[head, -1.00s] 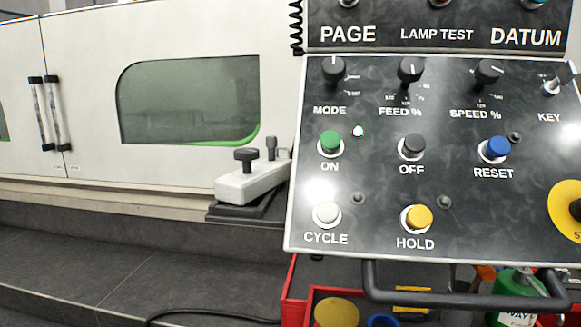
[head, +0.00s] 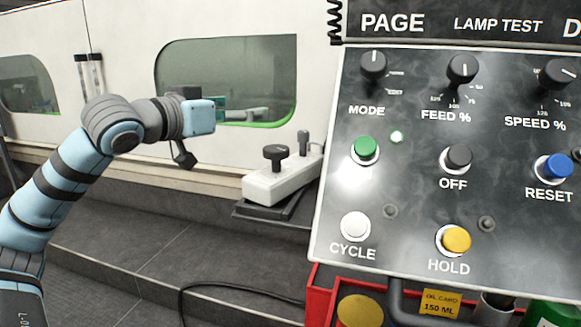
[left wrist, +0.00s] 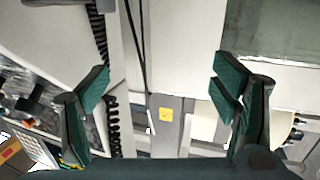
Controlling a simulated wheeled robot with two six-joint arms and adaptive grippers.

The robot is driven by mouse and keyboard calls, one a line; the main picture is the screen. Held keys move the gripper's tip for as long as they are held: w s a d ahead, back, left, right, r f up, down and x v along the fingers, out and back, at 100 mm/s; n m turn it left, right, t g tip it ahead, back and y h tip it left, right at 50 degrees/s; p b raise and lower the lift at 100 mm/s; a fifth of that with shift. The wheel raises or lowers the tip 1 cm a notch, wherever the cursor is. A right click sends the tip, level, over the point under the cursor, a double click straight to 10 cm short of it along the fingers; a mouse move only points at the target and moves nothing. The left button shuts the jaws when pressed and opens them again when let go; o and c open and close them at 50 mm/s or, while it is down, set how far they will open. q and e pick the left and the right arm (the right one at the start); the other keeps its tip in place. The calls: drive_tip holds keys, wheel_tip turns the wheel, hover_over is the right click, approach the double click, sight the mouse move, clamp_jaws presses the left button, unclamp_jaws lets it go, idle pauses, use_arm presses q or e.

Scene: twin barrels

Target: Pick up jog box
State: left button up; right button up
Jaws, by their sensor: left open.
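The jog box (head: 280,182) is a cream-white box with a black knob on top and a smaller dark post behind it. It sits on a black shelf (head: 270,212) at the left edge of the control panel in the head view. My left gripper (head: 184,156) is raised to the left of the jog box, apart from it, with its dark fingers partly hidden. In the left wrist view its two dark green fingers are spread wide with nothing between them. I cannot pick out the jog box surely in that view. My right gripper is not in view.
The tilted control panel (head: 400,200) with buttons and knobs fills the right side. A coiled black cable (head: 336,20) hangs at its upper left. A red tool cart (head: 318,295) stands below it. The white machine wall (head: 120,60) is behind, with a dark step (head: 150,250) below.

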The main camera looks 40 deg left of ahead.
sight(283, 168)
use_arm(q)
drive_tip(key=s+d+f+g, duration=0.4)
drive_tip(key=s+d+f, duration=0.1)
drive_tip(key=s+d, duration=0.4)
drive_tip(key=shift+h, duration=0.5)
drive_tip(key=p+x, duration=0.1)
drive_tip(key=x, duration=0.2)
drive_tip(key=a+p+x, duration=0.1)
drive_tip(key=p+x, duration=0.1)
drive_tip(key=x, duration=0.1)
drive_tip(key=p+x, duration=0.2)
drive_tip(key=shift+w+a+r, duration=0.15)
drive_tip(key=shift+w, duration=0.35)
drive_tip(key=p+x, duration=0.1)
drive_tip(key=x, duration=0.1)
drive_tip(key=p+x, duration=0.2)
drive_tip(key=x, duration=0.1)
drive_tip(key=shift+s+f, duration=0.2)
drive_tip(key=shift+f, duration=0.05)
drive_tip(key=shift+w+f, duration=0.3)
drive_tip(key=shift+s+r, duration=0.1)
drive_tip(key=shift+s, duration=0.1)
drive_tip(key=c, duration=0.8)
clamp_jaws()
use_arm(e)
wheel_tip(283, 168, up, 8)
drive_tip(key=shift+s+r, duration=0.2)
use_arm(q)
drive_tip(key=shift+r, duration=0.1)
